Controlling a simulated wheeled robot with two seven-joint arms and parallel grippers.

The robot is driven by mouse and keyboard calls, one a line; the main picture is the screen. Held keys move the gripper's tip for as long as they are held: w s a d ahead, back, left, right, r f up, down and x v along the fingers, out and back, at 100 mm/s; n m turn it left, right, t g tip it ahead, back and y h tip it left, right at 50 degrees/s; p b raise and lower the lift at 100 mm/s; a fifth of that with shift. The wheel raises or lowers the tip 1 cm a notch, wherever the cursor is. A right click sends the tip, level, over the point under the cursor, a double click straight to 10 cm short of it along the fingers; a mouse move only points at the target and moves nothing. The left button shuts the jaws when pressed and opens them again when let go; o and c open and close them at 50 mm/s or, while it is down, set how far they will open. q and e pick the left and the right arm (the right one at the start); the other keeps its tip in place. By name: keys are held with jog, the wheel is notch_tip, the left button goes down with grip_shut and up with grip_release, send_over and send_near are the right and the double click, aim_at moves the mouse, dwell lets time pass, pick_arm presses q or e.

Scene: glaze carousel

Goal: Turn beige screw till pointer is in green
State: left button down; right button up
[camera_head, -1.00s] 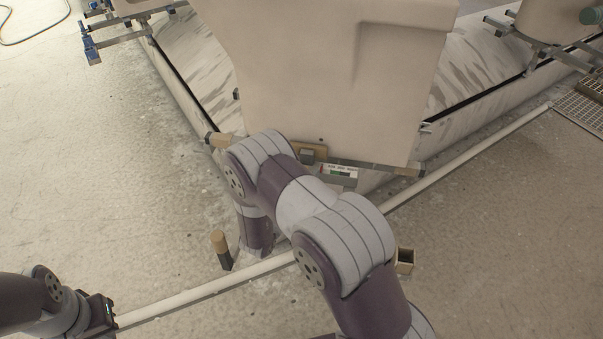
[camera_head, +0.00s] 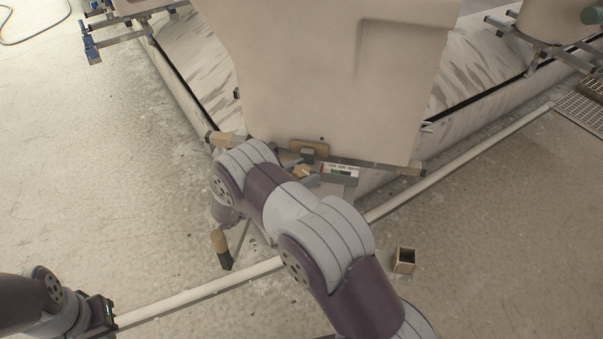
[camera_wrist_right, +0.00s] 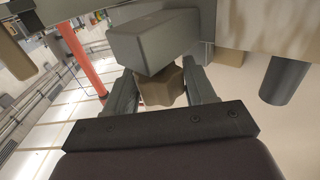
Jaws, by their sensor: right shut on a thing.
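The beige screw (camera_head: 303,171) sits under the hanging beige piece, beside a small gauge (camera_head: 341,172) with a white strip and a green patch. I cannot read the pointer at this size. My right gripper (camera_head: 298,174) is at the screw, partly hidden by my own arm. In the right wrist view the screw's lobed head (camera_wrist_right: 163,88) is between the two fingers of my right gripper (camera_wrist_right: 165,84), which are shut on it. A grey block (camera_wrist_right: 155,40) hides part of the head. My left gripper (camera_head: 104,314) is at the lower left, away from the screw; its fingers are unclear.
The large beige piece (camera_head: 335,80) hangs close above the screw. A brown-handled tool (camera_head: 220,249) stands at the left and a small open box (camera_head: 404,260) at the right. A pale rail (camera_head: 440,178) crosses the floor.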

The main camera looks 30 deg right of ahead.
dwell(0.3)
jog(key=o, duration=0.9)
jog(key=shift+o, duration=0.2)
jog(key=a+p, duration=0.1)
jog(key=a, duration=0.6)
jog(key=shift+s+a+p, duration=0.2)
jog(key=shift+s+p, duration=0.15)
